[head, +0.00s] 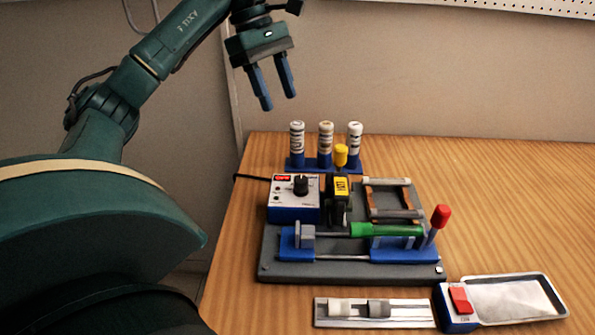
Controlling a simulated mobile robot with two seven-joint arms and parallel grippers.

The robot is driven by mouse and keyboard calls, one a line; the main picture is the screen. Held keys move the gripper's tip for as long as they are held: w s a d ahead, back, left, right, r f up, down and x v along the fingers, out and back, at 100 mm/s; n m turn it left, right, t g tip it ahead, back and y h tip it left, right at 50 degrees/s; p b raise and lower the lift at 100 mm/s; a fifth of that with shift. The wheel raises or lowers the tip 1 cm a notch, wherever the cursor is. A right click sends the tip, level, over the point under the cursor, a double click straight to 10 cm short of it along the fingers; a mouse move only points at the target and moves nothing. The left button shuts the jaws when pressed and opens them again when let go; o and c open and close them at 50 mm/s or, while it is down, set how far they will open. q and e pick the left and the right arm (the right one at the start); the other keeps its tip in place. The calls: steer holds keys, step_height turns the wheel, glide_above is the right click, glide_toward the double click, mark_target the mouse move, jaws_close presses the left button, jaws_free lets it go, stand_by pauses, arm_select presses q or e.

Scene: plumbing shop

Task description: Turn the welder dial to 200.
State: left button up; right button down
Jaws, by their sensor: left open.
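The welder control box (294,207) is a small white and blue box at the back left of a dark grey base plate on the table. Its black dial (300,184) is on the top face, right of a small red display (282,178). The dial's setting and the display's digits are too small to read. My left gripper (277,101) is open and empty, with blue fingers pointing down. It appears high above the table's back edge, above and apart from the box. My right gripper is not in view.
A blue rack (325,165) with three white-capped bottles stands behind the box. A yellow-topped black tool (340,188), a clamp with a green handle (386,230) and a red-knobbed lever (439,217) stand nearby. A metal tray (552,290) lies front right. The table's right side is clear.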

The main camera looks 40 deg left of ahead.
mark_target(300, 178)
arm_select(q)
steer(key=b+x, duration=0.1)
steer(key=x, duration=0.4)
steer(key=b+x, duration=0.1)
steer(key=x, duration=0.5)
steer(key=a+b+x, duration=0.1)
steer(key=b+x, duration=0.1)
steer(key=x, duration=0.4)
steer(key=shift+s+d+f, duration=0.1)
steer(key=shift+s+f, duration=0.2)
steer(key=shift+s, duration=0.1)
steer(key=shift+c, duration=0.3)
steer(key=c, duration=0.9)
